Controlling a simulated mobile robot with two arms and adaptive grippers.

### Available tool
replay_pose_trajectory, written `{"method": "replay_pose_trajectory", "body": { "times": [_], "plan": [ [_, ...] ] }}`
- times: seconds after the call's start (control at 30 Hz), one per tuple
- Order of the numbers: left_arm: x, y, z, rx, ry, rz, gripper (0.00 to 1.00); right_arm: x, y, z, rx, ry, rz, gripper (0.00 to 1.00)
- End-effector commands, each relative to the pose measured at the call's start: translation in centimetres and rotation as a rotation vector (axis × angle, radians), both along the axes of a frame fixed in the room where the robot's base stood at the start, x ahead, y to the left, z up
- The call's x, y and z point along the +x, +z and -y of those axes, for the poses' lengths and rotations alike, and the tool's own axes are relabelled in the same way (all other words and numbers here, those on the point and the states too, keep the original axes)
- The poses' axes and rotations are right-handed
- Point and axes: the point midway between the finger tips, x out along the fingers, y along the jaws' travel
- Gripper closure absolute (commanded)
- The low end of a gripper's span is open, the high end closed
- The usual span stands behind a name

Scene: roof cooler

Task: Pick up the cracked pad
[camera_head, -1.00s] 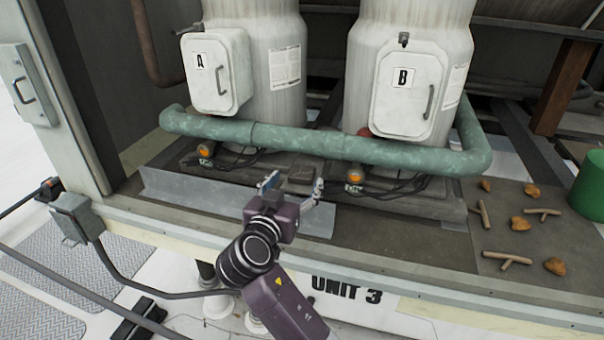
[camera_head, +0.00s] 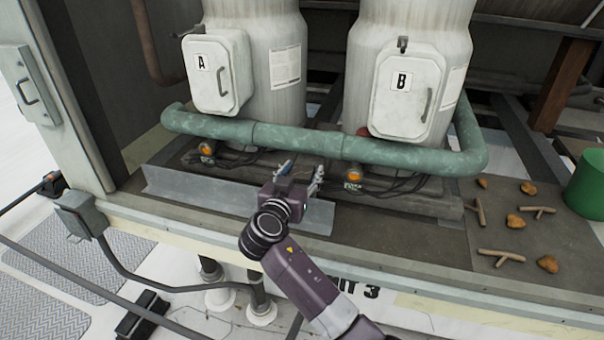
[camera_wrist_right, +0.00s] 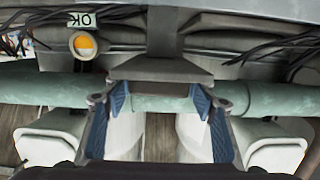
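My right gripper (camera_head: 301,171) is in front of the green pipe, between the bases of units A and B. Its two blue-lined fingers are apart, and they also show open in the right wrist view (camera_wrist_right: 160,93). A grey block (camera_wrist_right: 160,70), possibly the pad, shows just beyond and between the fingertips in that view. I cannot see a crack on it, nor tell whether the fingers touch it. In the head view, the gripper covers much of this spot. My left gripper is not in view.
The green pipe (camera_head: 300,140) runs across both vessels just behind the gripper. An upright metal strip (camera_head: 215,195) stands along the front. Cables and orange-lit fittings (camera_head: 354,173) lie close by. Sticks and brown lumps (camera_head: 515,220) lie at right near a green bucket (camera_head: 588,185).

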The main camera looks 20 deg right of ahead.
Motion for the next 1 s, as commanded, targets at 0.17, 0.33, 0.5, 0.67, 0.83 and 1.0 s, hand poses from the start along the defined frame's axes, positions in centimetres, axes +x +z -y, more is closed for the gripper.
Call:
{"method": "replay_pose_trajectory", "body": {
  "times": [0.17,0.33,0.5,0.67,0.83,1.0],
  "plan": [
    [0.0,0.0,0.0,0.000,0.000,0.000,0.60,0.0,0.0,0.0,0.001,0.000,-0.001,0.70],
    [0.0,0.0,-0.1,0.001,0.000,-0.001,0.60,0.0,0.0,0.0,0.000,0.000,0.000,0.83],
    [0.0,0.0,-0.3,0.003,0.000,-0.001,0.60,0.0,0.0,0.0,0.001,0.000,-0.001,0.83],
    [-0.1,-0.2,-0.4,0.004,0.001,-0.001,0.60,0.0,0.7,0.0,0.002,0.000,0.002,0.83],
    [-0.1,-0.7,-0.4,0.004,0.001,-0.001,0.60,0.0,2.8,-0.1,0.005,0.001,0.004,0.83],
    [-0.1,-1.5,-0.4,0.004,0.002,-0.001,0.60,0.0,6.9,-0.1,0.007,0.001,0.008,0.83]
  ]
}}
